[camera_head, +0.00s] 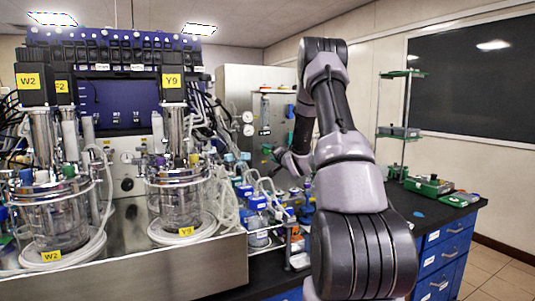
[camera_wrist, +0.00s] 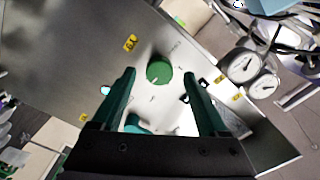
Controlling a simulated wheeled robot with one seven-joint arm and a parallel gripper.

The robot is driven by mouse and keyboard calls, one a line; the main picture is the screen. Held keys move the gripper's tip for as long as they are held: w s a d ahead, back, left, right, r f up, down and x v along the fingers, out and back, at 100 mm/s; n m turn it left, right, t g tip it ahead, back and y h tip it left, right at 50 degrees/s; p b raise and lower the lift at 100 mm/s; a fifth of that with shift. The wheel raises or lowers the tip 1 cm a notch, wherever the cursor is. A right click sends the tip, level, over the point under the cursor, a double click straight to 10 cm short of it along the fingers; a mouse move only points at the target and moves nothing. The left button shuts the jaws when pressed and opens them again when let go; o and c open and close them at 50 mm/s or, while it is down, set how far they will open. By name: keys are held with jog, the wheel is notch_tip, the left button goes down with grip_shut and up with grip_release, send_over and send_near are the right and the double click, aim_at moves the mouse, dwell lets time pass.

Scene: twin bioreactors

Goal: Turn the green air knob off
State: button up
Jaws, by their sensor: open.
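The round green knob (camera_wrist: 158,72) sits on a grey metal panel (camera_wrist: 90,50) in the wrist view, with a pale mark on its face. My open gripper (camera_wrist: 161,77) has one finger on each side of the knob in that view. Nothing is held, and I cannot tell whether the fingertips reach the knob's depth. A teal part (camera_wrist: 136,124) shows lower down between the fingers, partly hidden by the gripper. In the head view my gripper (camera_head: 273,151) is small, in front of the grey cabinet (camera_head: 232,85); I cannot separate the green knob from the green fingers there.
Two round gauges (camera_wrist: 243,66) are on the right in the wrist view. Glass vessels marked W2 (camera_head: 58,215) and Y9 (camera_head: 182,205) stand left in the head view. Bottles with blue caps (camera_head: 257,202) and tubing crowd the bench below my arm. A stand (camera_head: 402,110) is at right.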

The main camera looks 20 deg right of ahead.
aim_at(266, 151)
jog(key=shift+w, duration=1.2)
grip_shut()
